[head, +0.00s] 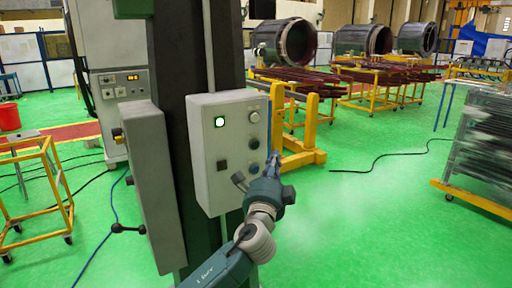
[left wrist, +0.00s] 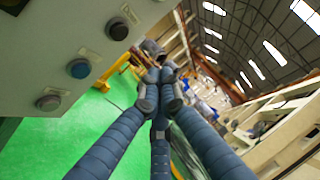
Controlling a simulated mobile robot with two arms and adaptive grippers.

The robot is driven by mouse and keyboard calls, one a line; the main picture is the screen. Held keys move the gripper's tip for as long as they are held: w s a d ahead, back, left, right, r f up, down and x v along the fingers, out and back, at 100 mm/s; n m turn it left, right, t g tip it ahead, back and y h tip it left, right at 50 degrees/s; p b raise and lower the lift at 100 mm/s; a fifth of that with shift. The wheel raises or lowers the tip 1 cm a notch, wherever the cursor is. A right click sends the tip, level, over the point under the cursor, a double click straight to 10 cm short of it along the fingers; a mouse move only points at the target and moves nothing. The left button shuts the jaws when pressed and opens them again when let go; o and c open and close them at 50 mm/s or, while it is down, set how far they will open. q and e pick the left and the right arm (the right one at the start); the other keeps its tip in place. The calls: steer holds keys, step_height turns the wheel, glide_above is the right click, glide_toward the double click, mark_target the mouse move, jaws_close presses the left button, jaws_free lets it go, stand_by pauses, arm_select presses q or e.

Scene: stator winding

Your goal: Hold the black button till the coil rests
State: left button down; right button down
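A grey control box (head: 205,190) is fixed to a dark column. Its right column of buttons has a grey one on top, a dark blue one (head: 254,143) in the middle and a black button (head: 254,168) lowest. In the left wrist view the black button (left wrist: 117,30) is the one nearest my fingers, with the blue button (left wrist: 78,68) beyond it. My left gripper (head: 274,163) is just right of the box; its fingers (left wrist: 158,80) are together, empty and apart from the button. My right gripper is out of view. I cannot make out which part is the coil.
A lit white button (head: 219,122) and a dark square one (head: 222,165) are on the box's left half. A yellow stand (head: 306,125) is behind my gripper. Large stator rings (head: 285,42) stand far back. Green floor (head: 350,215) to the right is mostly clear, with a black cable.

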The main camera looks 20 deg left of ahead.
mark_target(255, 145)
arm_select(q)
steer(key=shift+w+a+b, duration=0.3)
steer(key=shift+w+a, duration=0.75)
steer(key=shift+a, duration=0.3)
steer(key=shift+w+a+b, duration=0.25)
steer(key=shift+w+a, duration=0.8)
steer(key=shift+a, duration=0.25)
steer(key=shift+w+a, duration=0.25)
steer(key=shift+a, duration=0.1)
steer(key=shift+w+a, duration=0.2)
steer(key=shift+a, duration=0.15)
stand_by(4.6)
